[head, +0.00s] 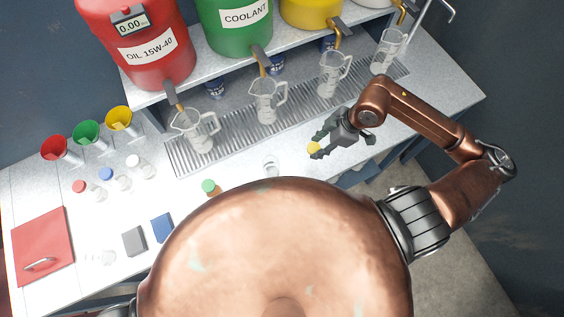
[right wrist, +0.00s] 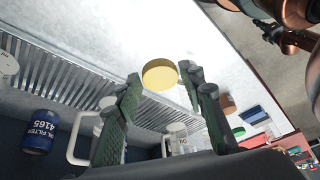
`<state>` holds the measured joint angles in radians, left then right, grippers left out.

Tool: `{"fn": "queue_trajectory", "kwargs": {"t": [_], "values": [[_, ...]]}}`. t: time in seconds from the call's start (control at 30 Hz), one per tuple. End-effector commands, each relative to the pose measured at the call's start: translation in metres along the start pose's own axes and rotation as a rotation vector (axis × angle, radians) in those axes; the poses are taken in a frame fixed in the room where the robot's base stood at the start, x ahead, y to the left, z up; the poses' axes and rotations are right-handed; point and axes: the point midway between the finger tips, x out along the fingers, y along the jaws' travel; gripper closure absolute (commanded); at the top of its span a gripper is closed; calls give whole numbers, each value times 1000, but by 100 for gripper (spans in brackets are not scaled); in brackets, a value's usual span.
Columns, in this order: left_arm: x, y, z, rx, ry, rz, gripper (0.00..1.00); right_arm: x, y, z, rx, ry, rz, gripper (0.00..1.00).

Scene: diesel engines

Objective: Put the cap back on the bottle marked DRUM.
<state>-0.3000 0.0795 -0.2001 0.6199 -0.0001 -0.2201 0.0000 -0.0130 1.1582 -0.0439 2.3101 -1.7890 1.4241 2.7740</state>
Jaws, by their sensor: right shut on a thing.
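My right gripper (head: 321,146) is shut on a yellow cap (head: 313,147) and holds it over the right part of the bench. In the right wrist view the cap (right wrist: 160,73) shows as a yellow disc between the fingertips. A small clear bottle without a visible cap (head: 270,166) stands to the left of the gripper, apart from it. No DRUM marking can be read on any bottle in these frames. My left gripper is not in view.
Bottles with red (head: 80,187), blue (head: 107,175), white (head: 134,161) and green (head: 208,186) caps stand on the bench. Clear jugs (head: 267,100) stand on the grooved drip tray (head: 232,137) under the fluid drums. A red folder-like panel (head: 42,243) lies at left.

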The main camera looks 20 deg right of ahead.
Motion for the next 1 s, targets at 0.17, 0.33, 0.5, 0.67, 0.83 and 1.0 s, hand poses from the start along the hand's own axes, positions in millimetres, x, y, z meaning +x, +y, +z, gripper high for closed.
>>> {"fn": "queue_trajectory", "kwargs": {"t": [0.17,0.33,0.5,0.67,0.83,1.0], "values": [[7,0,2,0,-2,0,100,1,55,-48,66,14,29,71],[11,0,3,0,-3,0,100,-4,84,-89,99,8,40,71],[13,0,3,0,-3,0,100,-8,95,-116,110,3,45,71],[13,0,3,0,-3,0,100,-10,98,-122,112,0,46,71],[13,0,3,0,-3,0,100,-10,98,-122,112,0,46,71],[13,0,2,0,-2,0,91,-10,97,-122,112,0,46,71]]}}
